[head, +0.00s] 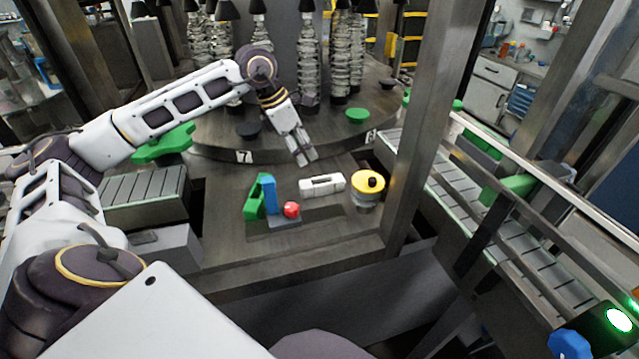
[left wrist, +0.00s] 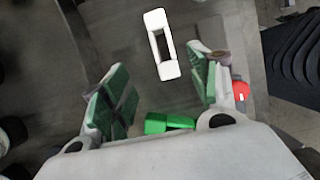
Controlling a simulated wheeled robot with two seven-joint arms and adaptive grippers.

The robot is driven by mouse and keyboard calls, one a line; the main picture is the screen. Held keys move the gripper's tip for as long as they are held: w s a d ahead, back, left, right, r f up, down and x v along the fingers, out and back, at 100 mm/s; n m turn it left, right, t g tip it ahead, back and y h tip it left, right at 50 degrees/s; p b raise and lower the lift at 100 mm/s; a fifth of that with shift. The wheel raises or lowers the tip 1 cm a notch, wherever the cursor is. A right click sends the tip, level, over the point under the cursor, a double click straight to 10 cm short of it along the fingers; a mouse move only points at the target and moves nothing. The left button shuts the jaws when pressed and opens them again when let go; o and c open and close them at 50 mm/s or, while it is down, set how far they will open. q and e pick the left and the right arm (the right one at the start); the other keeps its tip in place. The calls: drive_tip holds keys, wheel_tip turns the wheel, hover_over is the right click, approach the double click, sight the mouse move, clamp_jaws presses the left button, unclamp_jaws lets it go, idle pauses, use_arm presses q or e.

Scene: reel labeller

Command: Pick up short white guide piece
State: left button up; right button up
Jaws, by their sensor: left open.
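The short white guide piece (head: 322,185) lies flat on the dark metal surface, a block with a long slot. It also shows in the left wrist view (left wrist: 171,69), ahead of the fingers. My left gripper (head: 308,160) is above and behind the piece in the head view, apart from it. In the left wrist view the two green-padded fingers (left wrist: 160,92) are spread wide with nothing between them. My right gripper is in neither view.
Left of the piece stand a green part (head: 254,199), a blue block (head: 270,195) and a red knob (head: 291,209). A yellow-topped round part (head: 369,184) stands to the right, near an upright metal post (head: 426,130). The turntable (head: 215,150) lies behind.

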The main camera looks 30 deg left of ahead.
use_arm(q)
approach(322, 182)
drive_tip(key=shift+d+p+x, duration=0.25)
drive_tip(key=shift+p+x, duration=0.2)
drive_tip(key=shift+x, duration=0.75)
drive_tip(key=shift+d+f, duration=0.15)
drive_tip(key=shift+f, duration=0.45)
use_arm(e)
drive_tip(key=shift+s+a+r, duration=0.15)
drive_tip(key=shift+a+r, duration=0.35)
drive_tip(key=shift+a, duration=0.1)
use_arm(q)
drive_tip(key=shift+w+d+f+p, duration=0.1)
drive_tip(key=shift+d+f+p, duration=0.1)
drive_tip(key=shift+f+p, duration=0.15)
drive_tip(key=shift+p+x, duration=0.5)
drive_tip(key=shift+x, duration=1.75)
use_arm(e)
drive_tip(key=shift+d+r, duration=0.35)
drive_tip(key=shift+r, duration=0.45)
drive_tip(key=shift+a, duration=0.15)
use_arm(q)
drive_tip(key=c, duration=1.2)
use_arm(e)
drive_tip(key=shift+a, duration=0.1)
